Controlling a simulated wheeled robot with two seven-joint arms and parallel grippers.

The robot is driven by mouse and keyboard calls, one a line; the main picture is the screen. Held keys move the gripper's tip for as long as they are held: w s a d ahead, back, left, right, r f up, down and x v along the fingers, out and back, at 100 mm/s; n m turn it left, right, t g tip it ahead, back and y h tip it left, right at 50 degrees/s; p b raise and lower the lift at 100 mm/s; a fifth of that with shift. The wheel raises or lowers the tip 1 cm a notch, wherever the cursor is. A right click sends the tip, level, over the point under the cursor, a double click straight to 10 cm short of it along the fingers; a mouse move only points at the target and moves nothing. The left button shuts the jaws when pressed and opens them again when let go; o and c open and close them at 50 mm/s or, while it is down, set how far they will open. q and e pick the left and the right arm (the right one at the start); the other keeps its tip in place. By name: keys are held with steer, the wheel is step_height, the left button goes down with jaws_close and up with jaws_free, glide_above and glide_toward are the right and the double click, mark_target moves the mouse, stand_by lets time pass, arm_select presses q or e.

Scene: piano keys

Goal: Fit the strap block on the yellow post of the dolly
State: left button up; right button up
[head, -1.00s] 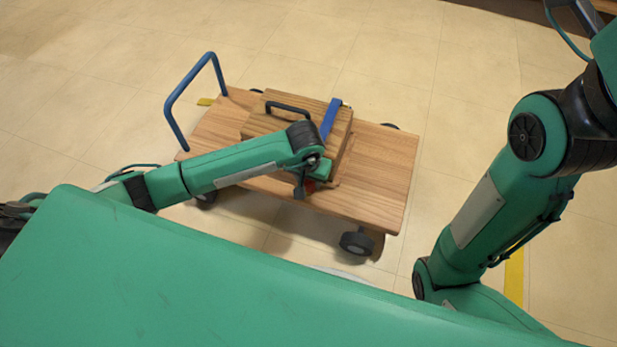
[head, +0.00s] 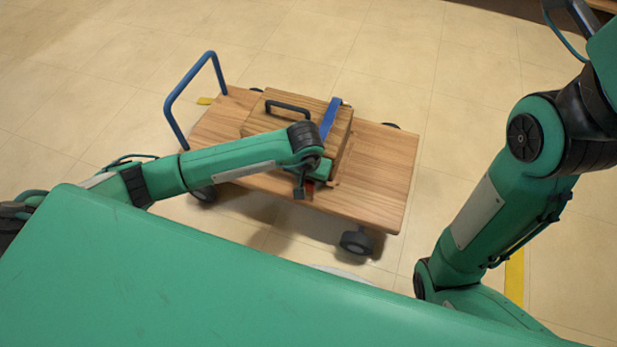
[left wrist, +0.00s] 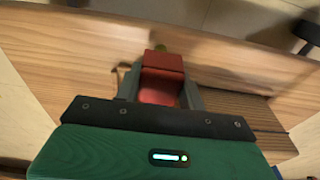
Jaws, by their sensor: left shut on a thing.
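A red block (left wrist: 162,80), which I take for the strap block, sits between the fingers of my left gripper (left wrist: 160,92). The gripper is shut on it. In the head view only a small red part (head: 309,187) shows below my left wrist, at the dolly's near edge. The wooden dolly (head: 385,170) has a blue handle at its left end.
A wooden box (head: 265,122) with a black handle and a blue strap (head: 330,120) stands on the dolly, right behind my left wrist. The dolly's right end is bare. My right arm is at the right, its gripper out of view.

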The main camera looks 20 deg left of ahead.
arm_select(q)
steer(key=shift+f+b, duration=1.5)
steer(key=shift+f, duration=0.65)
steer(key=o, duration=1.1)
steer(key=shift+c, duration=0.2)
steer(key=shift+o, duration=0.4)
steer(key=o, duration=0.3)
steer(key=shift+r, duration=0.15)
steer(key=shift+r+p, duration=2.55)
steer(key=shift+r, duration=0.9)
